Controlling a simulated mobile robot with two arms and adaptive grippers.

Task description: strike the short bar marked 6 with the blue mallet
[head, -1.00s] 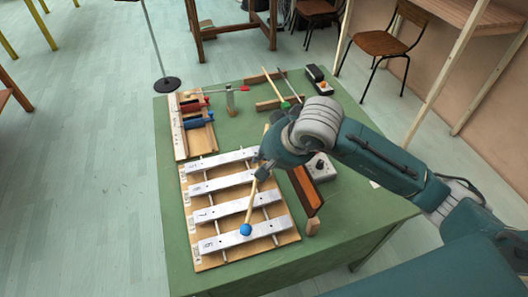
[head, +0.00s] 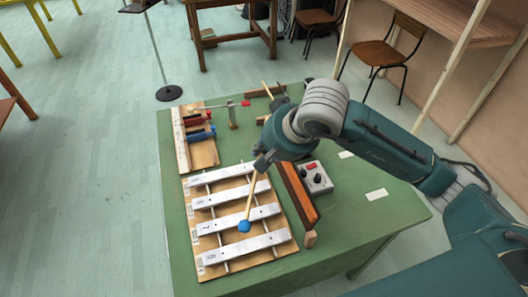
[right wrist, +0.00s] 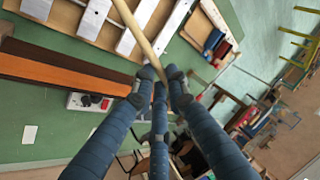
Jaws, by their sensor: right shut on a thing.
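My right gripper (head: 264,167) is shut on the pale wooden stick of the blue mallet (head: 244,226). The stick also shows between the fingers in the right wrist view (right wrist: 143,42). The mallet points down, with its blue head over the near edge of the third bar from the back; I cannot tell how high above it. Several silver bars lie on a wooden frame. Their digits are tiny; the second bar from the back (head: 230,195) seems to be the one marked 6. The nearest bar (head: 255,244) looks marked 8. My left gripper is not in view.
A small wooden block (head: 310,239) stands at front right.

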